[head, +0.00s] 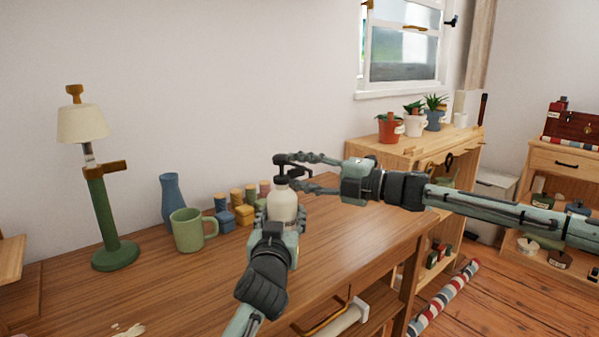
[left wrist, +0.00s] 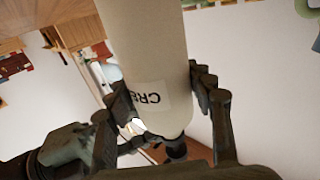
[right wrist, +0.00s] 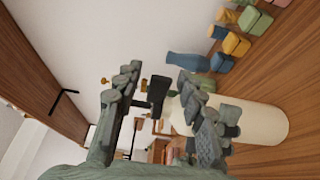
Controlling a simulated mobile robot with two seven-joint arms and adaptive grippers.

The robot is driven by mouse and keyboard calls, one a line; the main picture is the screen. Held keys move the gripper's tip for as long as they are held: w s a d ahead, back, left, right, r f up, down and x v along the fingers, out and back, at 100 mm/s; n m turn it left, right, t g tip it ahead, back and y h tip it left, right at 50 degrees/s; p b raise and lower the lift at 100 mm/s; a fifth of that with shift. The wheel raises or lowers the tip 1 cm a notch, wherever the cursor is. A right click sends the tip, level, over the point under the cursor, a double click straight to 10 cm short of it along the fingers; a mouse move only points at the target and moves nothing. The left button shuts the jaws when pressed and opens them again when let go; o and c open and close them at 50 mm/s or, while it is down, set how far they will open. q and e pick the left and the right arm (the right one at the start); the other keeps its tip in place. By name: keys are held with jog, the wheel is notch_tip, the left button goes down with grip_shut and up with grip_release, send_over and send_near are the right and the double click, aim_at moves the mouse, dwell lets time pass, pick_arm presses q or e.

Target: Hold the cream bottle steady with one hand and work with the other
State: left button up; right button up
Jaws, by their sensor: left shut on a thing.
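The cream bottle (head: 284,205) is pale with a dark top (head: 280,183) and stands roughly upright above the table. My left gripper (head: 281,221) is shut around its body from the near side. The left wrist view shows the bottle (left wrist: 148,60) between the fingers, with a label reading "CRE". The bottle's base is hidden in the head view. My right gripper (head: 286,171) reaches in from the right at the bottle's top. In the right wrist view its fingers are apart, with the dark pump head (right wrist: 157,92) between them; contact is unclear.
On the wooden table (head: 345,228), a green mug (head: 187,231), blue vase (head: 171,200), several small coloured canisters (head: 243,215) and a green lamp (head: 103,220) stand left of the bottle. The table right of the bottle is clear. A shelf with potted plants (head: 390,127) stands behind.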

jog(key=v, duration=1.2)
pick_arm(q)
jog(key=o, duration=1.5)
jog(key=shift+c, duration=0.2)
jog(key=shift+s, duration=0.1)
